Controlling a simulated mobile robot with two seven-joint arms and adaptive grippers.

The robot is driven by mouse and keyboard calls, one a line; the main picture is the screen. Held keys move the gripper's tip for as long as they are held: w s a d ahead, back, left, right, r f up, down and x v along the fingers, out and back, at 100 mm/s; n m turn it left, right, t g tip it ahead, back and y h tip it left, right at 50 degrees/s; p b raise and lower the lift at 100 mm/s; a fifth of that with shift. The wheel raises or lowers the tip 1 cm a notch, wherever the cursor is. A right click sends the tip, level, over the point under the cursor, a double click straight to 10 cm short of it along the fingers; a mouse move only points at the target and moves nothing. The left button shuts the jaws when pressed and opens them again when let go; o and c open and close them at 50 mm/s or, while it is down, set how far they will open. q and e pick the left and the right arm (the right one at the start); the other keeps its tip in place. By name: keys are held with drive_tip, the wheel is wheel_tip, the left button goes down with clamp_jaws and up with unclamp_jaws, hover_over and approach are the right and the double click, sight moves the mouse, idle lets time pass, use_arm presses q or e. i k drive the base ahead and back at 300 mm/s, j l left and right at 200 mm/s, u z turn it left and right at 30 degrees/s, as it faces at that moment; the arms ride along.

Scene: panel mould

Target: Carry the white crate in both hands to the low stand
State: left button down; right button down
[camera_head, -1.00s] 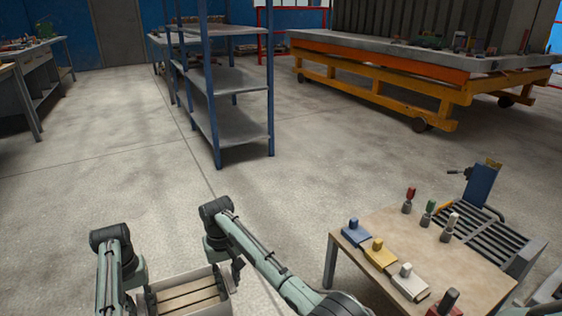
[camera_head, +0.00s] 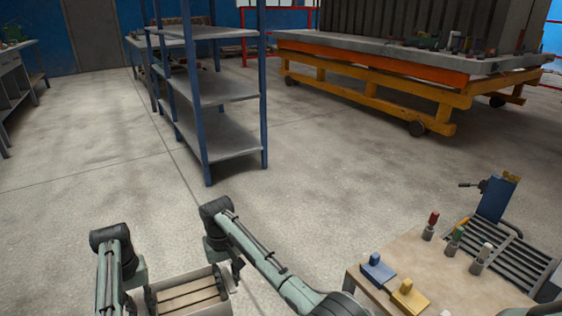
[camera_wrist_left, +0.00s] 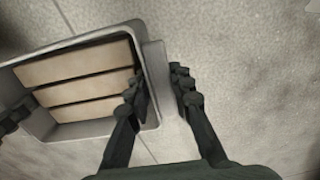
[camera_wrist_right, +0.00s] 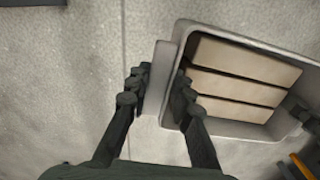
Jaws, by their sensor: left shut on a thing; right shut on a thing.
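The white crate (camera_head: 183,277) is low in the head view, with several pale wooden slats (camera_head: 188,292) inside. My left gripper (camera_wrist_left: 160,88) is shut on the crate's end ledge, one finger inside the rim and one outside. My right gripper (camera_wrist_right: 160,84) is shut on the opposite end ledge in the same way. In the head view the right gripper (camera_head: 237,272) shows at the crate's right end. The left fingers are mostly hidden there. The crate hangs between both hands over the floor and looks about level. I cannot make out which thing is the low stand.
A wooden table (camera_head: 405,262) with coloured blocks stands close at the right, a grey slatted rack (camera_head: 520,258) behind it. A blue-framed shelf (camera_head: 225,145) stands ahead. A yellow cart (camera_head: 370,88) is at the back right.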

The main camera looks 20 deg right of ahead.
sight(434, 279)
drive_tip(key=i+z, duration=0.35)
drive_tip(key=i, duration=0.3)
drive_tip(key=i+z, duration=0.15)
drive_tip(key=z, duration=0.15)
drive_tip(key=i+j+z, duration=0.1)
drive_tip(key=z, duration=0.25)
drive_tip(key=i+z, duration=0.2)
drive_tip(key=z, duration=0.15)
drive_tip(key=i+z, duration=0.2)
drive_tip(key=z, duration=1.2)
drive_tip(key=i+j, duration=0.05)
